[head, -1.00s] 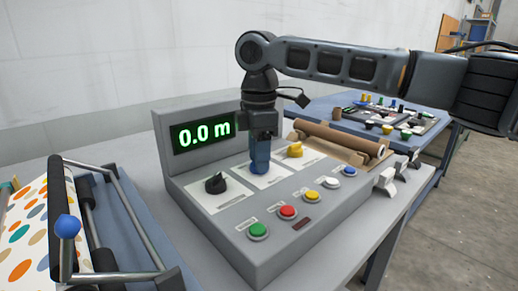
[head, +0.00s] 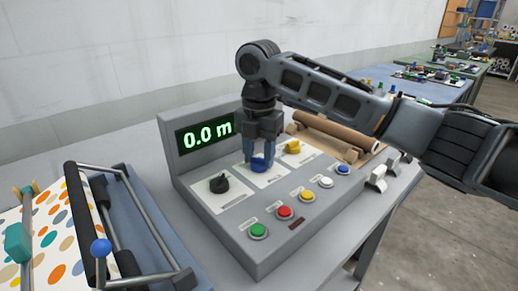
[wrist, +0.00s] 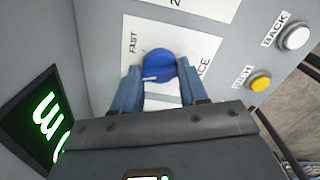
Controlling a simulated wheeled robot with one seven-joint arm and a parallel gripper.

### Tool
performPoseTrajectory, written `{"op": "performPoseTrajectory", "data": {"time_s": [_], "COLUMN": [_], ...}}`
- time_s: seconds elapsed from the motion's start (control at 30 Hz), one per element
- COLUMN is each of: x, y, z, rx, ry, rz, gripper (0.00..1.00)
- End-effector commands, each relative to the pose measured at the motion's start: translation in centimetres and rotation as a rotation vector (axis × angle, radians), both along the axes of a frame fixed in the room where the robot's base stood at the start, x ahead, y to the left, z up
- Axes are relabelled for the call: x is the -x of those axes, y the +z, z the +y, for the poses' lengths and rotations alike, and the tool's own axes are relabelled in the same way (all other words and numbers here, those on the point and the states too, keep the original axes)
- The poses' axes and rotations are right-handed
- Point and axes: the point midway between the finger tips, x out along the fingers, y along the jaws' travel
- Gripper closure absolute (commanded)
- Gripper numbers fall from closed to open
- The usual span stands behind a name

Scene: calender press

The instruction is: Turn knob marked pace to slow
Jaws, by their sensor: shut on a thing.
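The blue knob (head: 258,165) sits on a white plate in the middle of the grey console's sloped top. It also shows in the wrist view (wrist: 159,65), with a short white line on its lower left edge. The plate reads FAST on one side, and letters ending in ACE show on another; the rest of the plate's print is hidden by my gripper. My gripper (head: 262,152) points down from above, with its fingers on either side of the knob, shut on it. The fingers also show in the wrist view (wrist: 160,88).
A black knob (head: 219,183) and a yellow knob (head: 293,147) flank the blue one. Green (head: 258,230), red, yellow, white and blue buttons line the console front. A green-lit display (head: 207,134) reads 0.0 m. A roller press with dotted sheet (head: 62,235) stands left.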

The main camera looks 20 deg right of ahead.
Motion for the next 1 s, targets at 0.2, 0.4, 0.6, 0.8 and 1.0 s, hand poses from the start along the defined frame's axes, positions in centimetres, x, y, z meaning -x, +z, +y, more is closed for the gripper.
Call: {"op": "performPoseTrajectory", "data": {"time_s": [0.2, 0.4, 0.6, 0.8, 1.0], "x": [0.01, 0.02, 0.02, 0.02, 0.01], "y": [0.06, 0.0, -0.03, -0.03, -0.02], "z": [-0.01, 0.01, 0.01, 0.01, 0.0], "rx": [0.001, 0.001, 0.001, 0.001, 0.001], "ry": [0.092, 0.132, 0.141, 0.141, 0.14], "rz": [0.001, 0.001, 0.001, 0.001, 0.001], "gripper": [0.88, 0.88, 0.88, 0.88, 0.42]}}
